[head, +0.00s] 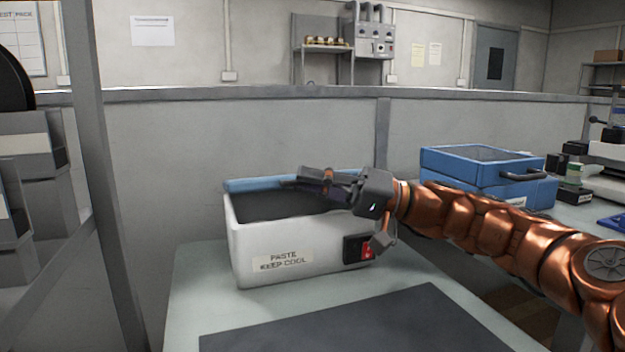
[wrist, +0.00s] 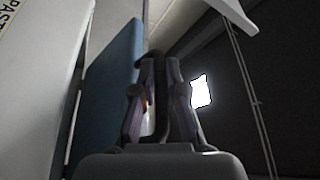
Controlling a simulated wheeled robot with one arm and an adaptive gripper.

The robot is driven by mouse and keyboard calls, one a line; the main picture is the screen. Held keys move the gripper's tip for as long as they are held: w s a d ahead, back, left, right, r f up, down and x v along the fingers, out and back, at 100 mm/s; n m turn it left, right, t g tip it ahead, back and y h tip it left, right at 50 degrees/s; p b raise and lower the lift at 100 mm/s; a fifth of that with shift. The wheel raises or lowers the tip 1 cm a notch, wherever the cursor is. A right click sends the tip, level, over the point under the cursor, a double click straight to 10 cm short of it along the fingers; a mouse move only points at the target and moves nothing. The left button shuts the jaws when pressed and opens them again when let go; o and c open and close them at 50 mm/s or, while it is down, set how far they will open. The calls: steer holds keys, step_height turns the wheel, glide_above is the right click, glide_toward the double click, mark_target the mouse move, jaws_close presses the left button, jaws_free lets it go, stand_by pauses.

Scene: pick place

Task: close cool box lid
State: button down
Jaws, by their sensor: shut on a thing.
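The white cool box (head: 295,240), labelled "PASTE KEEP COOL", stands on the grey-green table. Its blue lid (head: 262,184) shows as a strip along the back of the box top, partly hidden behind my gripper. In the wrist view the blue lid (wrist: 112,85) is a panel just left of the fingers. My gripper (head: 310,180) reaches in from the right above the box top, fingers pointing left. In the wrist view my gripper (wrist: 155,80) is shut on a narrow dark part beside the lid, which looks like its handle; the contact is dim.
A dark mat (head: 350,325) lies on the table in front of the box. A blue case (head: 487,175) with a dark handle stands behind my arm at the right. A grey post (head: 100,170) rises at the left. A low partition (head: 170,140) runs behind the table.

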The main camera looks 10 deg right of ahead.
stand_by(0.3)
steer(key=c, duration=1.5)
jaws_free()
